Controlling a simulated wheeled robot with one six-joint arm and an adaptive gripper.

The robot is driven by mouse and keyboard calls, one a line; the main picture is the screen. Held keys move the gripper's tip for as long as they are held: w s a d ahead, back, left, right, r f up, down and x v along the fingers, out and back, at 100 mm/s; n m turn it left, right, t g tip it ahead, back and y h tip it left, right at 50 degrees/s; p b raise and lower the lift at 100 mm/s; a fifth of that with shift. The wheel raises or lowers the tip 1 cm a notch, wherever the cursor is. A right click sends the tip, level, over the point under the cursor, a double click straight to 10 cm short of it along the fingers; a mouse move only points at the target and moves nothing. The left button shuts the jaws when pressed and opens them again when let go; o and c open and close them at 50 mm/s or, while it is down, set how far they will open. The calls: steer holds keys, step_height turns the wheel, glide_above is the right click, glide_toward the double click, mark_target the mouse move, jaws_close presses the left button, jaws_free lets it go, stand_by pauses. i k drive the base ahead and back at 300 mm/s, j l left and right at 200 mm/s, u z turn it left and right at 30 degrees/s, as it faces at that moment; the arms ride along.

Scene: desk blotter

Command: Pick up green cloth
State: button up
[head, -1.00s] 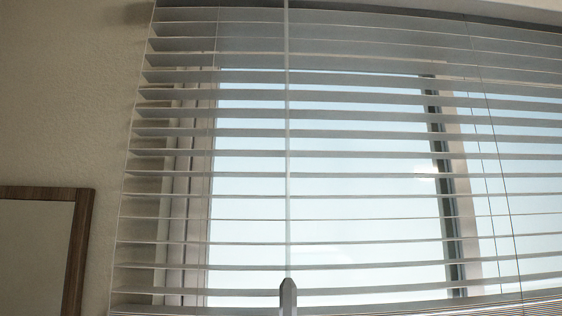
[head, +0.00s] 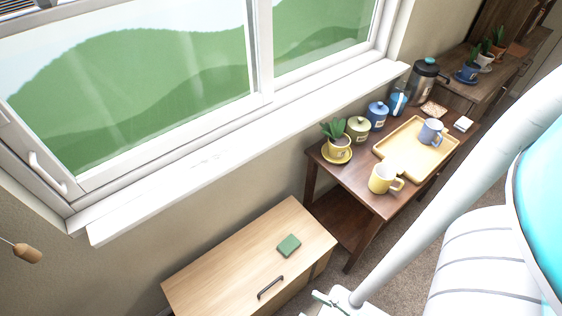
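A small green folded cloth (head: 289,245) lies flat on the light wooden cabinet top (head: 225,262), near its front edge and above a dark handle. Nothing touches it in the head view. My white arm comes in from the right and runs down to the bottom edge, to the right of the cabinet. My gripper cannot be made out there.
A dark wooden table (head: 375,202) stands right of the cabinet. It carries a yellow tray (head: 447,158), a yellow mug (head: 383,179), a blue mug (head: 430,133), a potted plant (head: 337,146), jars and a kettle (head: 423,82). A white windowsill (head: 230,150) runs behind.

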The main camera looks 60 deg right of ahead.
mark_target(290, 244)
steer(key=l+z, duration=0.1)
steer(key=z, duration=0.8)
steer(key=l+z, duration=0.15)
steer(key=z, duration=0.3)
steer(key=l+z, duration=0.1)
steer(key=z, duration=0.75)
steer(key=i+z, duration=0.1)
steer(key=z, duration=0.35)
steer(key=i+l+z, duration=0.1)
steer(key=z, duration=0.35)
steer(key=i+l+z, duration=0.1)
steer(key=z, duration=0.25)
steer(key=i+z, duration=0.3)
steer(key=i+l+u, duration=0.2)
steer(key=i, duration=0.65)
steer(key=i+u, duration=0.2)
steer(key=u, duration=0.2)
steer(key=i+u, duration=0.25)
steer(key=u, duration=0.6)
steer(key=l+u, duration=0.1)
steer(key=u, duration=0.35)
steer(key=i+l+u, duration=0.1)
steer(key=u, duration=0.85)
steer(key=l+u, duration=0.1)
steer(key=u, duration=0.35)
steer(key=l+u, duration=0.1)
steer(key=u, duration=0.8)
steer(key=l+u, duration=0.15)
steer(key=u, duration=0.3)
